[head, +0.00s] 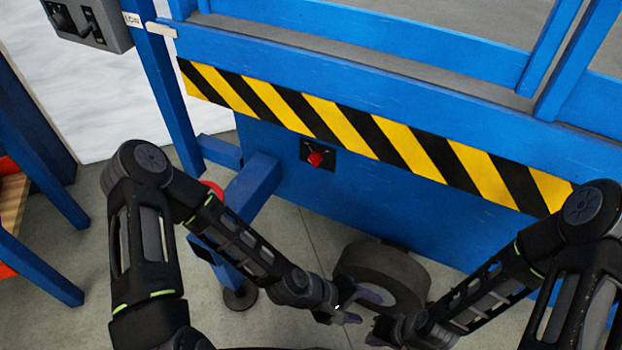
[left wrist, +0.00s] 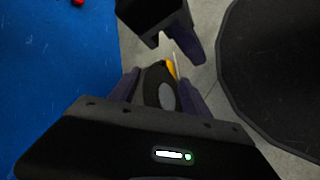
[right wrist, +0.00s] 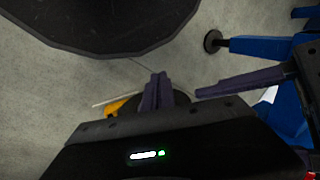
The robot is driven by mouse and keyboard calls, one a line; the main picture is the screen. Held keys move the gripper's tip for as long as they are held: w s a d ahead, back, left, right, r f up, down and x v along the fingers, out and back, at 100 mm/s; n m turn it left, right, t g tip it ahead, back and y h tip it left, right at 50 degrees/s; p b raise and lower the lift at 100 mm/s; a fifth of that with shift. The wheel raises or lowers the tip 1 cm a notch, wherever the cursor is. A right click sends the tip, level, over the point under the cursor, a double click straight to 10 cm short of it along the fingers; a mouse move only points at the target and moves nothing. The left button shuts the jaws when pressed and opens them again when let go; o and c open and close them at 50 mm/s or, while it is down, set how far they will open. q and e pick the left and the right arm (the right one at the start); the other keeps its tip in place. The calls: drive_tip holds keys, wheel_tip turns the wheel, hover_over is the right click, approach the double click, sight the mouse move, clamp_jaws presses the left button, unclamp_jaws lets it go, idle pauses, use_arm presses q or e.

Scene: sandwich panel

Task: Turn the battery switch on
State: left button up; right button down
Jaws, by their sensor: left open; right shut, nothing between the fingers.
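The battery switch (head: 315,158) is a small red knob on a black plate, set in the blue side panel below the striped band. A bit of red (left wrist: 78,2) at the top edge of the left wrist view looks like the same knob. My left gripper (head: 362,304) is open and empty, low in front of the panel, well below and right of the switch. Its two fingers stand apart in the left wrist view (left wrist: 158,90). My right gripper (head: 378,330) is beside it, slightly lower. Its fingers are shut together in the right wrist view (right wrist: 157,92), with nothing between them.
A dark wheel (head: 415,272) stands on the floor just behind my grippers. A blue diagonal strut (head: 252,185) juts out left of the switch. A yellow-black striped beam (head: 340,122) runs above it. A grey control box (head: 88,25) is at top left. The panel around the switch is clear.

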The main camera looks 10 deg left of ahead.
use_arm(q)
drive_tip(key=w+a+n+t+h+b, duration=0.3)
drive_tip(key=w+n+t+b, duration=0.6)
drive_tip(key=w, duration=0.9)
drive_tip(key=n+t+y+b, duration=0.55)
drive_tip(key=n+b, duration=0.25)
drive_tip(key=n, duration=0.3)
approach(311, 163)
drive_tip(key=shift+w+d+r+y, duration=0.15)
drive_tip(key=shift+w+d+y, duration=0.1)
drive_tip(key=shift+w, duration=0.2)
drive_tip(key=shift+w+d+r+y, duration=0.15)
drive_tip(key=shift+w+d+y, duration=0.05)
drive_tip(key=shift+w, duration=0.25)
use_arm(e)
wheel_tip(311, 163, down, 21)
drive_tip(key=w+d, duration=0.1)
drive_tip(key=shift+w, duration=0.2)
drive_tip(key=shift+d+r, duration=0.1)
use_arm(q)
drive_tip(key=b+x, duration=0.2)
drive_tip(key=x, duration=0.6)
use_arm(e)
wheel_tip(311, 163, down, 2)
drive_tip(key=shift+w, duration=0.15)
